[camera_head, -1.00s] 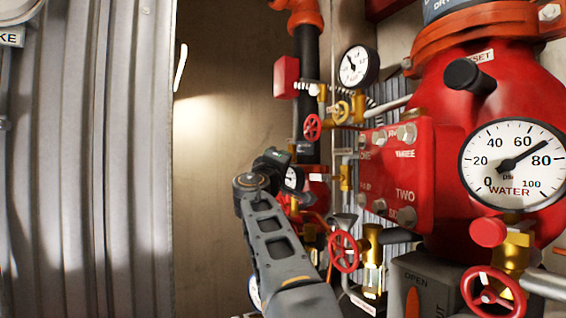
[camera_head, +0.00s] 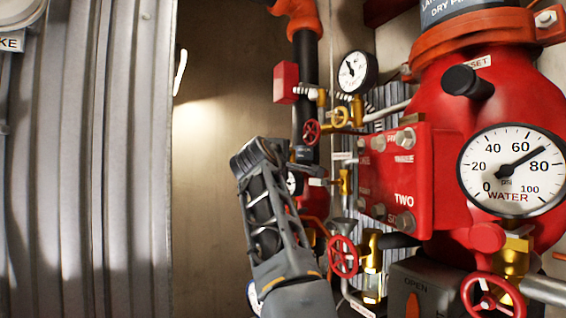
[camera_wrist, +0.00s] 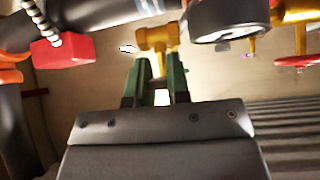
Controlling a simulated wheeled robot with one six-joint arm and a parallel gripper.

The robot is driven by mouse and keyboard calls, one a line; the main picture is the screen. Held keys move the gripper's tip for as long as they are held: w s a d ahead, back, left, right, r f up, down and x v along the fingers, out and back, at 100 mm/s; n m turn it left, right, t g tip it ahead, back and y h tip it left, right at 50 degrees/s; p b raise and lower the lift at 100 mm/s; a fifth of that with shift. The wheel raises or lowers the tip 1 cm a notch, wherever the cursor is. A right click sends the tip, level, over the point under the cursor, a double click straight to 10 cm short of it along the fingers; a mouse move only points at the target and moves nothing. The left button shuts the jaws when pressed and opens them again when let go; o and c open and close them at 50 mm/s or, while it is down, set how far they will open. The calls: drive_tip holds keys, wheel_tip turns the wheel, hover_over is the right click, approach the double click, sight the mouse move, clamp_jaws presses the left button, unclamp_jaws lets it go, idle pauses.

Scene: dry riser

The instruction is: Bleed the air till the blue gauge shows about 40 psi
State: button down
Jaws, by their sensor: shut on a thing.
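My gripper (camera_wrist: 161,75) has its green fingers shut on the lower part of a brass fitting (camera_wrist: 155,38) in the wrist view. In the head view my wrist hides much of the fingers, near a small brass cock (camera_head: 345,182). A small white-faced gauge (camera_head: 291,183) is partly hidden behind my wrist. A blue-rimmed round thing (camera_head: 253,297) at the bottom is mostly covered by my arm, and I cannot read it. A black-rimmed gauge (camera_head: 356,72) stands above; its needle points up-left. The large WATER gauge (camera_head: 512,170) reads about 70 psi.
A red panel (camera_head: 410,180) with bolts stands right of my gripper. Red handwheels (camera_head: 343,256) and a dark pipe (camera_head: 307,85) crowd the area. A dark gauge body (camera_wrist: 230,18) is close in the wrist view. Open room lies left, before the plain wall (camera_head: 215,170).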

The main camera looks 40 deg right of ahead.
drive_tip(key=shift+r+n+y, duration=0.1)
drive_tip(key=shift+n+y, duration=0.2)
drive_tip(key=shift+n, duration=0.1)
idle(0.4)
drive_tip(key=c, duration=1.1)
unclamp_jaws()
drive_tip(key=b+v, duration=0.4)
drive_tip(key=v, duration=0.9)
drive_tip(key=shift+s+a+r, duration=0.15)
drive_tip(key=shift+a, duration=0.25)
